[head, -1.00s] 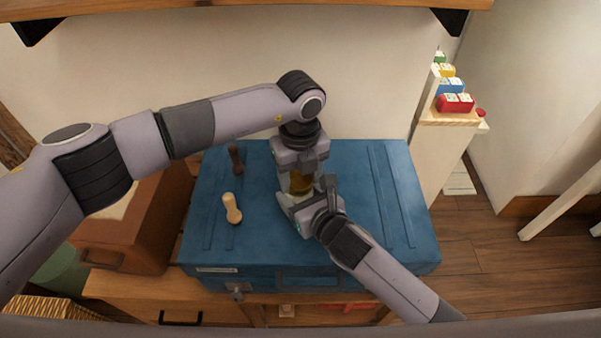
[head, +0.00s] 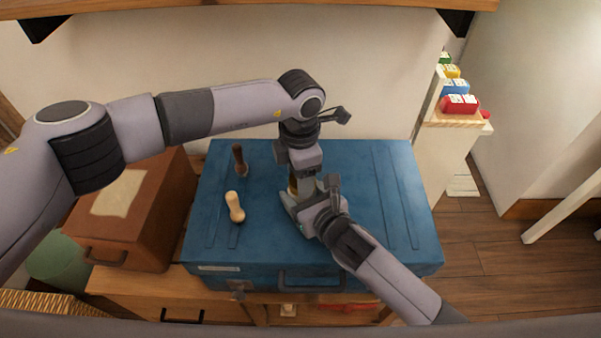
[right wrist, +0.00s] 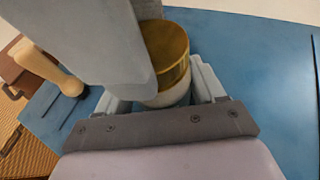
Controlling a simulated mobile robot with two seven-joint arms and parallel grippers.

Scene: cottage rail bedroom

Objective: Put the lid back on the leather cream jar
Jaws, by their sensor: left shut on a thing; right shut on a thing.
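The leather cream jar (right wrist: 172,95) is pale and stands upright on the blue case, between the fingers of my right gripper (head: 308,198), which is shut on it. The gold lid (right wrist: 167,50) is directly on top of the jar in the right wrist view, looking level; whether it is fully seated I cannot tell. My left gripper (head: 304,182) comes down from above and is shut on the lid. One large grey finger of it (right wrist: 100,40) covers the lid's left side. In the head view, the grippers hide most of the jar and lid.
The blue case (head: 390,225) lies flat on a wooden bench. A pale wooden-handled tool (head: 235,207) and a dark-handled one (head: 239,160) are to the left. A brown box (head: 130,215) stands further left. The case's right side is clear.

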